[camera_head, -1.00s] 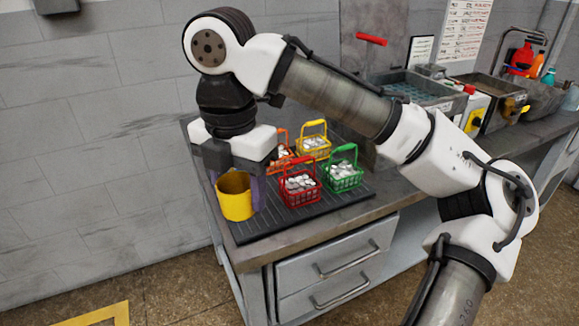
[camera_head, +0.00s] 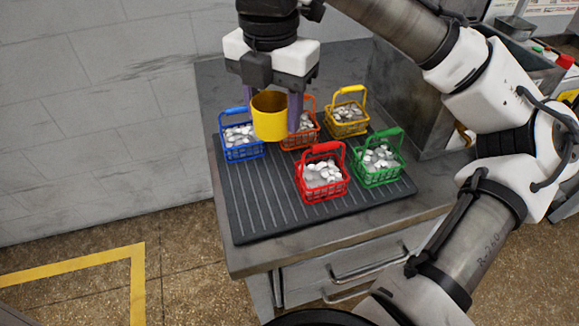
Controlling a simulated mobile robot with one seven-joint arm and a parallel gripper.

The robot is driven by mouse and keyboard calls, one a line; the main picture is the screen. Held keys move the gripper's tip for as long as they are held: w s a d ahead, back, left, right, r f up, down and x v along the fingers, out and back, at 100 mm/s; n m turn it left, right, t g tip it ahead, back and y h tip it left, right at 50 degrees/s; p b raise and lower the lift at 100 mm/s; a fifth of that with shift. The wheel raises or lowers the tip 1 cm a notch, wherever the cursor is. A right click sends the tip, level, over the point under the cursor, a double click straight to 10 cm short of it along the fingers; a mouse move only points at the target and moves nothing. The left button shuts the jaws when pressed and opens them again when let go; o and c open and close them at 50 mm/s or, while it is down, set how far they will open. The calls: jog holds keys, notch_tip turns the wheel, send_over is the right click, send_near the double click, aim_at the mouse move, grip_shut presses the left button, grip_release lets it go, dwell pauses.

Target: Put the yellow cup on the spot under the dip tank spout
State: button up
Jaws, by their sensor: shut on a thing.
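The yellow cup (camera_head: 269,118) is held upright by my gripper (camera_head: 272,105), whose purple fingers are shut on it from both sides. The cup appears raised over the back left part of the black ribbed mat (camera_head: 265,205), in front of the orange basket and beside the blue one. The dip tank spout and the spot under it cannot be made out in the current view.
The mat bears several baskets of pale pieces: blue (camera_head: 242,143), orange (camera_head: 303,137), yellow (camera_head: 347,119), red (camera_head: 323,178) and green (camera_head: 379,162). A grey metal unit (camera_head: 405,100) stands right of them. The mat's front left is bare.

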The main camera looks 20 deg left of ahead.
aim_at(278, 195)
notch_tip(278, 195, down, 17)
jog(key=shift+r, duration=0.1)
dwell(0.4)
jog(key=shift+f+b, duration=0.25)
jog(key=shift+b, duration=0.05)
jog(key=o, duration=0.8)
